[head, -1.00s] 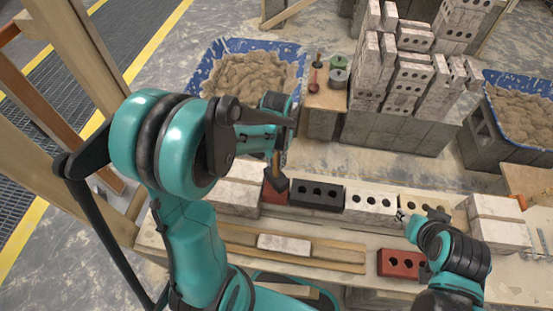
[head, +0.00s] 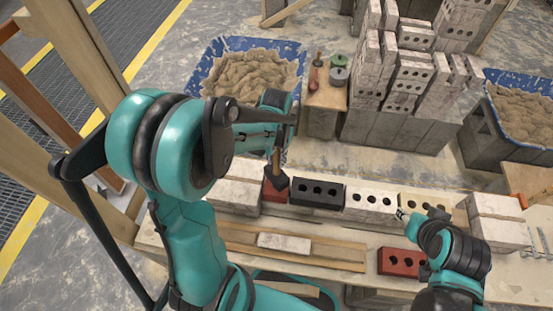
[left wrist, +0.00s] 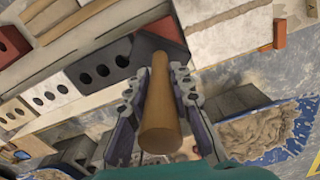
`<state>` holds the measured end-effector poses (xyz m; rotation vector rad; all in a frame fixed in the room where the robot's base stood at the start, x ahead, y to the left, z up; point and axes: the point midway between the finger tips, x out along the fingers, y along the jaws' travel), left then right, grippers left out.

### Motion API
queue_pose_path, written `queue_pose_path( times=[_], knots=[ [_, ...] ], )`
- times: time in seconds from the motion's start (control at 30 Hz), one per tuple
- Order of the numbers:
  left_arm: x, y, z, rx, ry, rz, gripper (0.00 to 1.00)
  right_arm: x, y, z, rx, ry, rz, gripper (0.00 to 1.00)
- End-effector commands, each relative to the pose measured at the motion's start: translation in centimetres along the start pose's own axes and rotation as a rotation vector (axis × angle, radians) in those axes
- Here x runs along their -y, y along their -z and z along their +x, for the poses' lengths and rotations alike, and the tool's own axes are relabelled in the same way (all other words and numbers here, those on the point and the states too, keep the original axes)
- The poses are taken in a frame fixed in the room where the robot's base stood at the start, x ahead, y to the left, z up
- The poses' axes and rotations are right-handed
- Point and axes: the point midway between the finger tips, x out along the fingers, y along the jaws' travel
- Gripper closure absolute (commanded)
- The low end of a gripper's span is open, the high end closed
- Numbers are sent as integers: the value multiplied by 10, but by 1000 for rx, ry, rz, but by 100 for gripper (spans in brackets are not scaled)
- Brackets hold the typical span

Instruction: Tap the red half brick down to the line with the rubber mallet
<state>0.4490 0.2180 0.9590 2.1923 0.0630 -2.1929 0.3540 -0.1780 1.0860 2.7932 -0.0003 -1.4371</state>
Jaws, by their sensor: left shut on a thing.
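The red half brick (head: 273,195) sits in the row at the left end of the perforated bricks, partly hidden under the mallet head; its red face also shows in the left wrist view (left wrist: 168,27). The rubber mallet has a black head (head: 278,183) at the red brick's top; I cannot tell whether they touch. My left gripper (head: 279,137) is shut on its wooden handle (left wrist: 161,115), which stands nearly upright in the head view. My right gripper (head: 402,215) is low beside the row's white and cream bricks; its jaws are too small to read. I cannot make out the line.
A black brick (head: 316,195) and a white brick (head: 371,200) continue the row rightward. Pale blocks (head: 236,187) stand left of the red brick. A loose red brick (head: 400,262) lies in front. A blue mortar tub (head: 209,66) and a brick stack (head: 397,130) stand behind.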

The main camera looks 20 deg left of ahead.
Motion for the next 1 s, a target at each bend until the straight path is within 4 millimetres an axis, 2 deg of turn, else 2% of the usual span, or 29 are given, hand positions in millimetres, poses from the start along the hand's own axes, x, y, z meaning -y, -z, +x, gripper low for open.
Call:
queue_pose_path(
  times=[0.03,0.2,0.33,0.7,1.0],
  knots=[
    [0,0,-5,0,0,0,100,0,2,-3,0,0,0,60],
    [0,0,-1,0,0,0,100,0,0,0,0,0,0,60],
    [0,0,-6,0,0,0,100,0,2,-3,0,0,0,60],
    [0,0,-53,0,0,0,100,0,23,-33,0,0,0,60],
    [0,0,-51,0,0,0,100,0,22,-31,0,0,0,60]
  ],
)
